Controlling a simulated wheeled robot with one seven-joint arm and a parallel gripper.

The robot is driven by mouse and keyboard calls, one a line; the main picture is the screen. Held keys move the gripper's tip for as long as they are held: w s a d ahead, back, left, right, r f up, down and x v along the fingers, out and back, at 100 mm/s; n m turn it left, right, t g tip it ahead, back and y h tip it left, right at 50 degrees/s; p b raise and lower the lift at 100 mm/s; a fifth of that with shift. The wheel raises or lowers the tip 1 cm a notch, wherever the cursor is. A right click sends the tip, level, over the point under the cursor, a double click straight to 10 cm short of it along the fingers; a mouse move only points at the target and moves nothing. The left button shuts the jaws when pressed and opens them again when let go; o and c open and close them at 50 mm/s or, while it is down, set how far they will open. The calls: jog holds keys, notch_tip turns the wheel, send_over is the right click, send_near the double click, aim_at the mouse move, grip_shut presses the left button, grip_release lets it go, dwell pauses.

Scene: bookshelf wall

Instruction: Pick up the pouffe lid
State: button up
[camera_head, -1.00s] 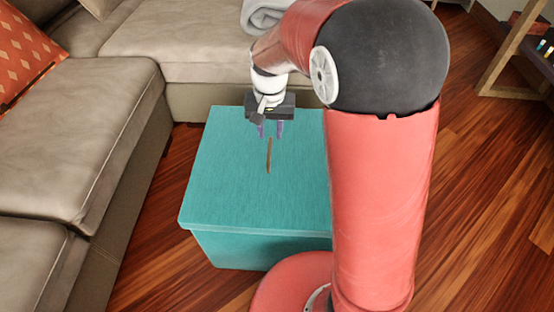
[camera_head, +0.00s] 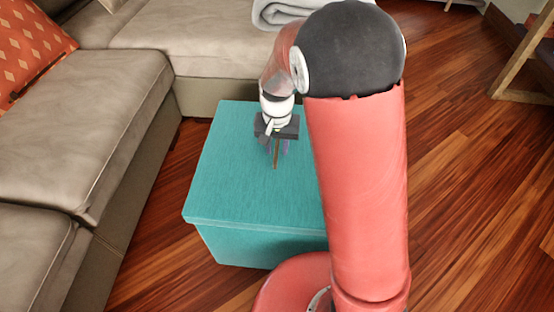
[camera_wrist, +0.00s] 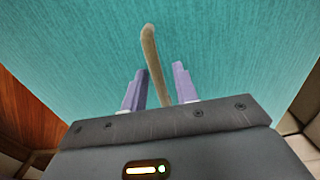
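The pouffe lid (camera_head: 225,185) is a flat teal top resting on the teal pouffe box (camera_head: 238,245). In the wrist view the lid (camera_wrist: 90,85) fills most of the picture. A thin tan strap or handle (camera_wrist: 153,62) stands on the lid; it also shows in the head view (camera_head: 276,158). My gripper (camera_head: 278,150) is over the lid. In the wrist view my gripper's (camera_wrist: 158,85) two purple fingers are apart, with the strap between them. A gap shows on each side of the strap. The lid's right part is hidden behind my arm in the head view.
A beige sofa (camera_head: 110,110) runs along the left and back of the pouffe. An orange cushion (camera_head: 35,45) and a grey rolled blanket (camera_head: 290,12) lie on it. Wooden floor (camera_head: 465,190) is open at the right. A wooden-legged shelf (camera_head: 520,75) stands at the far right.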

grip_shut()
jog(key=shift+r, duration=0.1)
dwell(1.2)
